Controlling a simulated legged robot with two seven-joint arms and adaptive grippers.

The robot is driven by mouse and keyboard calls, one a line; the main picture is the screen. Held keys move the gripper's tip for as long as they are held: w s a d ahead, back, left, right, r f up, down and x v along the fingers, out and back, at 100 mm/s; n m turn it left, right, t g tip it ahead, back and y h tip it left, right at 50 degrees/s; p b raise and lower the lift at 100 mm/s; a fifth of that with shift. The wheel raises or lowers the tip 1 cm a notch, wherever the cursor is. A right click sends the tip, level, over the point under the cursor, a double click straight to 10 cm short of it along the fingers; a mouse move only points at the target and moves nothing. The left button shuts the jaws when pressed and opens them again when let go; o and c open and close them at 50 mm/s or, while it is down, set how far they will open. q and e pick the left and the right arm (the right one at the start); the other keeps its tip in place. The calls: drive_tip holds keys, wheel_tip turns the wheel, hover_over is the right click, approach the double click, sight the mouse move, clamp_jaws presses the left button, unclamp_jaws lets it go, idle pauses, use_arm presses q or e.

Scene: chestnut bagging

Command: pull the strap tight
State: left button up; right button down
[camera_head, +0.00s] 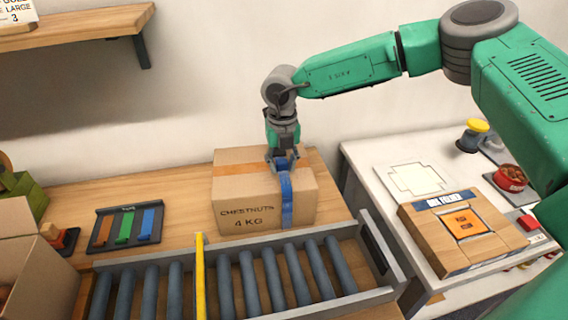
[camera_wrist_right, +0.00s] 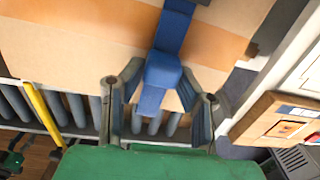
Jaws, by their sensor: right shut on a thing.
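A cardboard box (camera_head: 240,205) marked "CHESTNUTS 4 KG" stands on the wooden bench behind the roller conveyor. A blue strap (camera_head: 286,203) runs over its top and down its front, right of the lettering. My right gripper (camera_head: 282,163) is above the box's top, shut on the strap. In the right wrist view the strap (camera_wrist_right: 172,35) runs across the box with tan tape (camera_wrist_right: 115,60), and a thicker blue part sits between the fingers (camera_wrist_right: 158,98). The strap's far side is hidden. My left gripper does not show.
The roller conveyor (camera_head: 300,300) with a yellow bar (camera_head: 200,275) lies in front of the box. A dark tray (camera_head: 128,226) with coloured strips is at left.

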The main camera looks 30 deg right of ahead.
sight(283, 161)
drive_tip(key=shift+s+d+f, duration=0.1)
drive_tip(key=shift+f, duration=0.15)
drive_tip(key=c, duration=1.3)
unclamp_jaws()
drive_tip(key=shift+c, duration=0.2)
drive_tip(key=shift+o, duration=0.7)
drive_tip(key=shift+d+r, duration=0.1)
wheel_tip(283, 161, up, 12)
drive_tip(key=shift+w, duration=0.25)
